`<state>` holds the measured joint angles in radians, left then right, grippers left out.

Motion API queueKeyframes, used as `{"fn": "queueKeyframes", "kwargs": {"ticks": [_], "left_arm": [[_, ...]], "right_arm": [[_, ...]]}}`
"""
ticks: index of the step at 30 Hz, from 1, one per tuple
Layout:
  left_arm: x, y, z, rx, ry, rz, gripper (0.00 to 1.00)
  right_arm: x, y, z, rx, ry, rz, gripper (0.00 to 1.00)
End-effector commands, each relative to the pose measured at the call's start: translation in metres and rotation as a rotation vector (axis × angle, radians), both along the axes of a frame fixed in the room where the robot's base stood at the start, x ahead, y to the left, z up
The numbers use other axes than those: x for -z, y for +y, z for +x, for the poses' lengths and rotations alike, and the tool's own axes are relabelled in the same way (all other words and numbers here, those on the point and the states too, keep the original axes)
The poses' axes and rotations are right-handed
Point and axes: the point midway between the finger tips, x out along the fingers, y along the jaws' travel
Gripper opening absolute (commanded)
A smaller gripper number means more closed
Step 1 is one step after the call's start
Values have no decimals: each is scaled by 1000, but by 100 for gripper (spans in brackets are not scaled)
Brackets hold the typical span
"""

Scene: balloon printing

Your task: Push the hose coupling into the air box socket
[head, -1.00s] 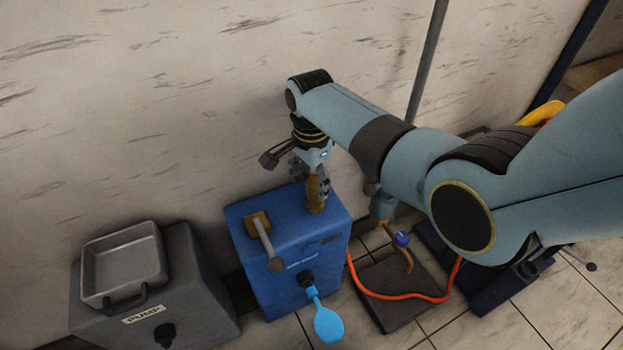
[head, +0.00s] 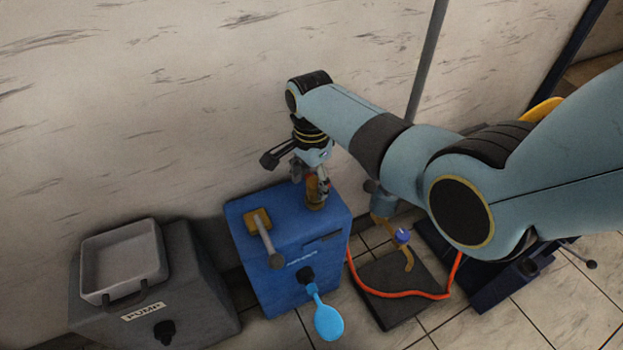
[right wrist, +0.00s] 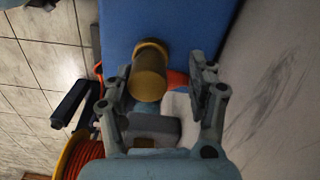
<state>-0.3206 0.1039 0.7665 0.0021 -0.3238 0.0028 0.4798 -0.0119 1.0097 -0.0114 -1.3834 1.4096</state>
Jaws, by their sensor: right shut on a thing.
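The blue air box (head: 285,255) stands on the floor against the wall. A brass cylinder, seemingly the hose coupling (head: 316,194), stands upright at the right of its top. My right gripper (head: 316,178) reaches down from above and is shut on it. In the right wrist view the brass coupling (right wrist: 149,72) lies between the fingers of my right gripper (right wrist: 163,85), with the blue box (right wrist: 180,22) behind it. The socket is hidden, so I cannot tell how deep the coupling sits. My left gripper is out of view.
A lever valve (head: 263,235) is on the box top, and a light-blue flat piece (head: 328,320) hangs at its front. The grey pump (head: 185,290) with a tray (head: 122,262) stands left. An orange-red hose (head: 400,296) crosses a dark mat (head: 385,310) at right.

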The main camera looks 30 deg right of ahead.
Motion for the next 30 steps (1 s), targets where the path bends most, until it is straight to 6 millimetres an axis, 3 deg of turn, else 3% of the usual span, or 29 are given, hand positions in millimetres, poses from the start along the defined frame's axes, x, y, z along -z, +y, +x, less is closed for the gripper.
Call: {"fn": "queueKeyframes", "kwargs": {"ticks": [30], "left_arm": [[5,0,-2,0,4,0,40]], "right_arm": [[9,0,0,0,-1,0,6]]}}
